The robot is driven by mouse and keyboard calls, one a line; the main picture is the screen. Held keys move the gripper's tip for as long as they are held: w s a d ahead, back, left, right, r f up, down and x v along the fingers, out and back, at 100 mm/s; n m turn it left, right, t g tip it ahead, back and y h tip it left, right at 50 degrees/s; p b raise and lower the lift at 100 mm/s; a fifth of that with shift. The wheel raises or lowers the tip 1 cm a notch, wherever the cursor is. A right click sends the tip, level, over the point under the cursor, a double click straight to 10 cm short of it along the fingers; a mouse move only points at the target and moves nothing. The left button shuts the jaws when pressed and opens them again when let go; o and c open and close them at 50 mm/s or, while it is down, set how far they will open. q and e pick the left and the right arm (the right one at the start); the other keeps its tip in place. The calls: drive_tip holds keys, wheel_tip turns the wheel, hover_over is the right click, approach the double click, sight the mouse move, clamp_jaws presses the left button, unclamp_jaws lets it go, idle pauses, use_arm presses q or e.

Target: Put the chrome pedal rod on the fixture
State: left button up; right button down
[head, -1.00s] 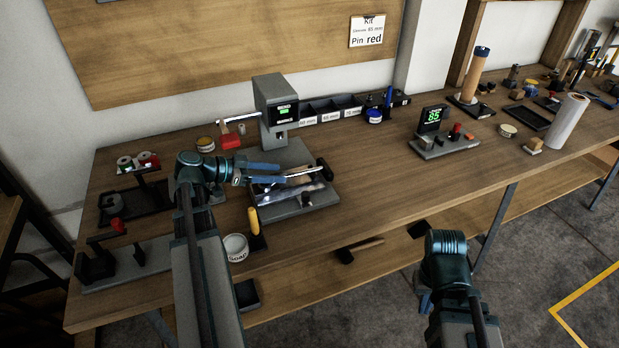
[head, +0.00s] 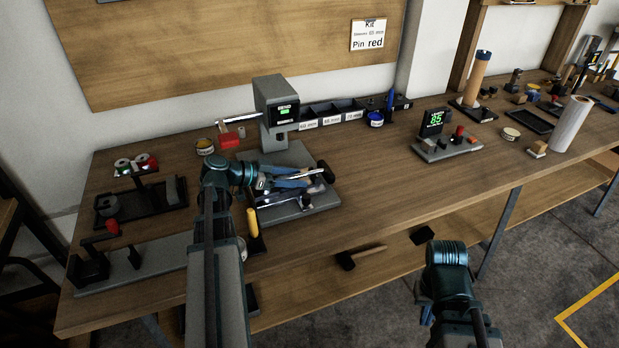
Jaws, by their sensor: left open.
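My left gripper (head: 308,178) is open above the grey base (head: 325,204) of the bench press, which looks like the fixture. A thin bright rod (head: 311,172) lies close to its blue fingers, with a black end piece (head: 328,171) at its right. A wider chrome piece (head: 265,204) lies just in front, along the base. I cannot tell which of the two is the pedal rod, or whether the fingers touch either. My arm and fingers hide part of both. My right gripper (head: 425,312) hangs low in front of the bench, its jaws mostly hidden by its own wrist.
The press head (head: 277,105) rises behind the base. A yellow-handled tool (head: 253,226) and a white tin (head: 241,248) are at the front left. A black tray (head: 142,205) lies left. The bench centre right of the base is clear. A mallet (head: 360,254) lies on the lower shelf.

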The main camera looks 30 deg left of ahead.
use_arm(q)
clamp_jaws()
idle(1.3)
